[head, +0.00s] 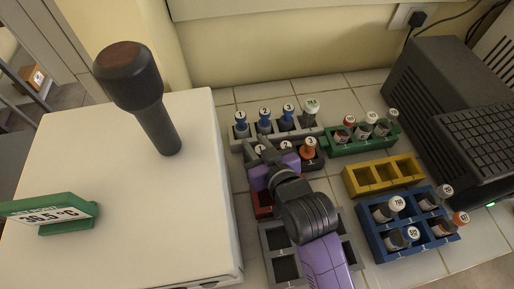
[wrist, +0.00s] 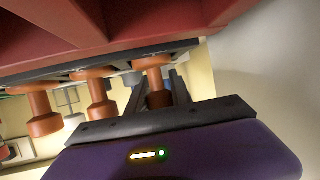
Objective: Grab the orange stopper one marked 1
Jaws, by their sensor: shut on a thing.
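My gripper (head: 259,151) is at the left end of a dark rack (head: 319,162) in the head view, and its body hides much of that rack. In the wrist view, my gripper (wrist: 157,88) is shut on the rightmost orange stopper (wrist: 155,75), one finger on each side. Its number does not show there; its place at the row's end matches stopper 1. Two other orange stoppers, a middle one (wrist: 101,100) and a left one (wrist: 40,112), stand beside it. In the head view, orange stopper 3 (head: 309,145) is clear and stopper 2 is partly hidden.
A grey rack (head: 236,143) with numbered blue stoppers stands behind. To the right are a green rack (head: 345,149), an empty yellow rack (head: 384,175) and a blue rack (head: 372,240). A red rack (head: 262,209) and a grey rack (head: 268,240) lie under my arm. A white box (head: 190,220) stands left.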

